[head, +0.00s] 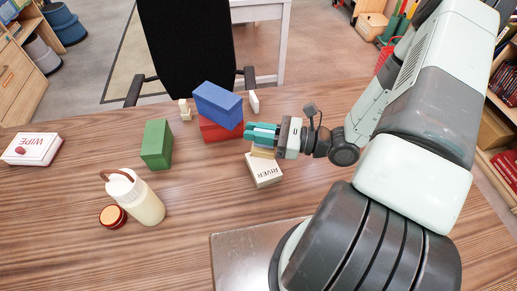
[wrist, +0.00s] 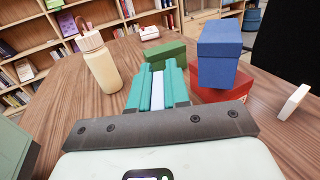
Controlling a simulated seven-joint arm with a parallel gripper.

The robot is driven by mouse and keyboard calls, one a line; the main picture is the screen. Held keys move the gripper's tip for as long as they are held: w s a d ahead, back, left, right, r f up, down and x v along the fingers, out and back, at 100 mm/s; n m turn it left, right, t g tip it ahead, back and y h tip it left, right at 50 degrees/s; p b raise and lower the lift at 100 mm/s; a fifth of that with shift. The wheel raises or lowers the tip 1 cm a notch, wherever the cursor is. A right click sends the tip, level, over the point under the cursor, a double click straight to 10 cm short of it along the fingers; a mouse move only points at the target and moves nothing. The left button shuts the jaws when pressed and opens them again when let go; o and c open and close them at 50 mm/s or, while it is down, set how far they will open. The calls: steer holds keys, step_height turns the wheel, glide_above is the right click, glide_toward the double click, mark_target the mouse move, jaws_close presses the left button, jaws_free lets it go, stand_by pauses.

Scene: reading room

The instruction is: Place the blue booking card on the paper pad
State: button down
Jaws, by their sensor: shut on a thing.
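My gripper (head: 262,134) has teal fingers and is over the table, just above a small yellowish block (head: 263,152), which I take for the paper pad. In the wrist view, my gripper (wrist: 158,75) is shut on a thin, pale bluish-white piece (wrist: 157,92), seemingly the blue booking card. In the head view the fingers mostly hide it. The yellowish block rests at the far end of a cream book marked RIVER (head: 265,172). I cannot tell whether the held piece touches the block.
A blue box (head: 218,102) sits on a red box (head: 220,130) just left of my gripper. A green block (head: 157,144), a cream bottle (head: 143,200), an orange-topped lid (head: 112,216) and a WIPE box (head: 32,149) stand farther left. Small white pieces (head: 254,102) (head: 185,110) lie behind.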

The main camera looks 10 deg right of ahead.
mark_target(259, 146)
steer(key=shift+f, duration=2.75)
steer(key=shift+f, duration=0.15)
steer(key=c, duration=1.1)
jaws_free()
steer(key=shift+d, duration=0.2)
steer(key=v, duration=1.1)
steer(key=shift+s+d, duration=0.15)
steer(key=shift+d, duration=0.1)
